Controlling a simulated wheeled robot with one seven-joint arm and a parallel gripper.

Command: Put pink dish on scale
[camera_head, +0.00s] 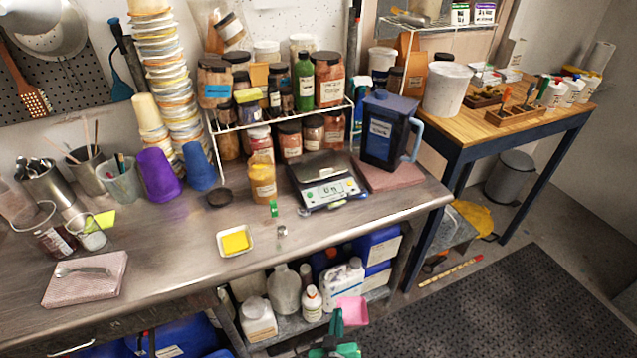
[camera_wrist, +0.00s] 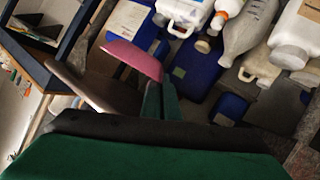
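The pink dish (camera_head: 352,311) is tilted in the air in front of the counter, at the lower middle of the head view. My gripper (camera_head: 339,322), with green fingers, is shut on its edge. The dish also shows at the fingertips in the wrist view (camera_wrist: 133,58); the grip's far side is partly hidden. The scale (camera_head: 328,192) stands on the metal counter, up and to the left of my gripper. Its dark weighing plate (camera_head: 320,164) looks empty, and its display faces the front.
A dark blue jug (camera_head: 388,130) stands on a pink slab right of the scale. A jar (camera_head: 262,178) stands at its left. A small green item (camera_head: 273,208) and a white dish with a yellow block (camera_head: 235,241) lie in front. Bottles (camera_head: 285,290) fill the lower shelf.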

